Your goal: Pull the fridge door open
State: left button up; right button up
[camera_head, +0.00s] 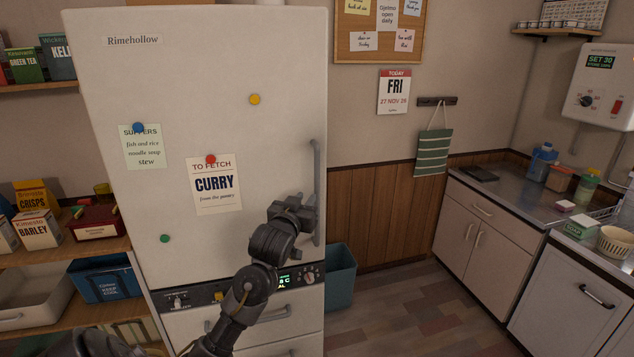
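The fridge door (225,120) is a large white panel with notes and round magnets on it, and it looks closed. Its grey vertical handle (317,165) runs along the door's right edge. My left gripper (305,212) is at the lower part of the handle, overlapping it in the view. Its fingers are small, dark and partly hidden, so I cannot tell whether they are closed around the bar or only beside it. My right gripper is not in view.
A control strip (195,298) and drawer front lie below the door. Shelves with boxes (38,230) stand at the left. A blue-grey bin (340,275) stands right of the fridge. Open floor (410,310) lies between the fridge and the counter (510,190).

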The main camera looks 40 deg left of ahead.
aim_at(316, 184)
pick_arm(q)
jog(key=p+x, duration=0.3)
jog(key=x, duration=0.6)
jog(key=shift+w+a, duration=0.1)
jog(key=shift+w, duration=0.3)
jog(key=shift+w+a, duration=0.2)
jog(key=shift+w, duration=0.3)
grip_shut()
